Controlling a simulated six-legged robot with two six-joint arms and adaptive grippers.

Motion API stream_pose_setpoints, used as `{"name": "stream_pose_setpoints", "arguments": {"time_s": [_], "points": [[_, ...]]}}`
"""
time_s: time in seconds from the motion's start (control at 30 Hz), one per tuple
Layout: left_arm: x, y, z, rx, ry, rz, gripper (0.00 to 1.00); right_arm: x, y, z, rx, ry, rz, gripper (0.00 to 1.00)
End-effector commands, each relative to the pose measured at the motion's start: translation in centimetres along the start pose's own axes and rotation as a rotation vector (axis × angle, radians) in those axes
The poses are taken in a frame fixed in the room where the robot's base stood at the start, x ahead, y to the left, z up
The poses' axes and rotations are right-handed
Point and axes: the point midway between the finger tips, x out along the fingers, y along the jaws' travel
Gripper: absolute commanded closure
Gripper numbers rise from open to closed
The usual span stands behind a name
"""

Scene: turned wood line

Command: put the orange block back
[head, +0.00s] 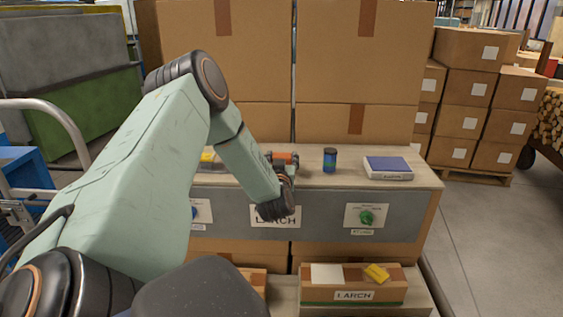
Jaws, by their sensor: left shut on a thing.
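My left gripper (284,168) reaches over the front edge of the wooden shelf top and is mostly hidden behind its own wrist. An orange block (286,156) shows just beyond the wrist, between dark finger parts, and the gripper is shut on it. The block is at about the level of the shelf top; I cannot tell whether it touches it. My right gripper is not in view.
On the shelf top (345,182), a dark blue and green can (330,160) and a blue-topped white box (388,167) stand to the right. A yellow thing (207,156) is left, partly behind my arm. Tall cartons (360,60) stand behind. A LARCH box (320,293) sits below.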

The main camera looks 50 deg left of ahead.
Motion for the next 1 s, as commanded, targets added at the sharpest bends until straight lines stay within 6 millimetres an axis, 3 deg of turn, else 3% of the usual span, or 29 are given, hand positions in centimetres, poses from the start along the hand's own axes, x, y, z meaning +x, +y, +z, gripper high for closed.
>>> {"name": "stream_pose_setpoints", "arguments": {"time_s": [0.33, 0.37, 0.6, 1.0], "points": [[0.01, -0.01, 0.26, 0.000, 0.001, -0.001, 0.77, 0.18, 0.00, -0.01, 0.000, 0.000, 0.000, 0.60], [0.00, -0.02, 0.22, 0.000, 0.000, -0.001, 0.40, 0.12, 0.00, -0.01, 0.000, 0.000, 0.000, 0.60], [0.00, -0.02, 0.17, 0.000, 0.000, -0.001, 0.19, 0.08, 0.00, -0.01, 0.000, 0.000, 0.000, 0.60], [-0.12, -0.02, -0.24, -0.001, -0.001, -0.001, 0.19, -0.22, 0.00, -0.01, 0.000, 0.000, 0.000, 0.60]]}}
